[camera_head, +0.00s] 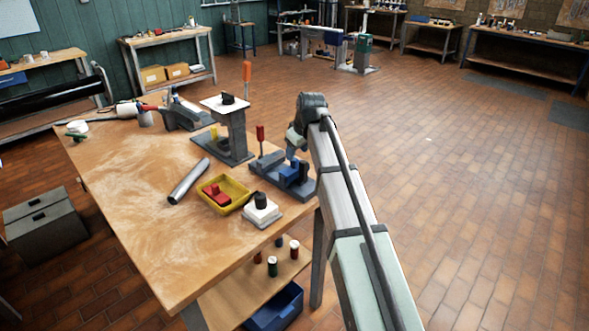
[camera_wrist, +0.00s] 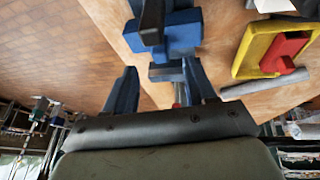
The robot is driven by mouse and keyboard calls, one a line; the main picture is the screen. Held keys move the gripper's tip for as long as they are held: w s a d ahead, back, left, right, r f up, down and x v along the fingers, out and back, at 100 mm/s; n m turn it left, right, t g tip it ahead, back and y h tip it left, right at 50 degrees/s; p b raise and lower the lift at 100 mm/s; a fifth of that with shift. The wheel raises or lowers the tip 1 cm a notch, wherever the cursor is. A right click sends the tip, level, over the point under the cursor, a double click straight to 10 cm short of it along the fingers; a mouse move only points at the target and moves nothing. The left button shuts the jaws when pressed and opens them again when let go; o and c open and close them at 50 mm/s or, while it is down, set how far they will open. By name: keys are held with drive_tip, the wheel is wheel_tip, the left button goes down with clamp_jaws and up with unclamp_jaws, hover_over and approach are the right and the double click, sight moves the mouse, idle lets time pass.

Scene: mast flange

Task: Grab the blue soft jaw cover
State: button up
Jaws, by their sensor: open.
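A dark grey vise (camera_head: 283,188) with blue jaw parts (camera_head: 271,167) stands near the bench's right edge. In the wrist view, a blue jaw cover (camera_wrist: 180,34) shows just beyond my fingers, partly hidden by a dark bar across it. A smaller blue piece (camera_wrist: 166,73) lies nearer, between the fingers' lines. My gripper (camera_wrist: 160,68) has two dark blue fingers, spread apart with nothing visibly held between them. In the head view my gripper (camera_head: 296,152) hangs right over the vise; its fingers merge with the blue parts, so contact cannot be told.
A yellow tray (camera_head: 237,188) with a red part (camera_head: 216,195) sits left of the vise, near a grey cylinder (camera_head: 189,181). A white block with a black knob (camera_head: 262,210) stands in front. A grey stand (camera_head: 236,139) rises behind. The bench's left front is clear.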

sight(295, 159)
drive_tip(key=shift+x, duration=2.3)
drive_tip(key=shift+s, duration=0.1)
drive_tip(key=shift+c, duration=0.2)
clamp_jaws()
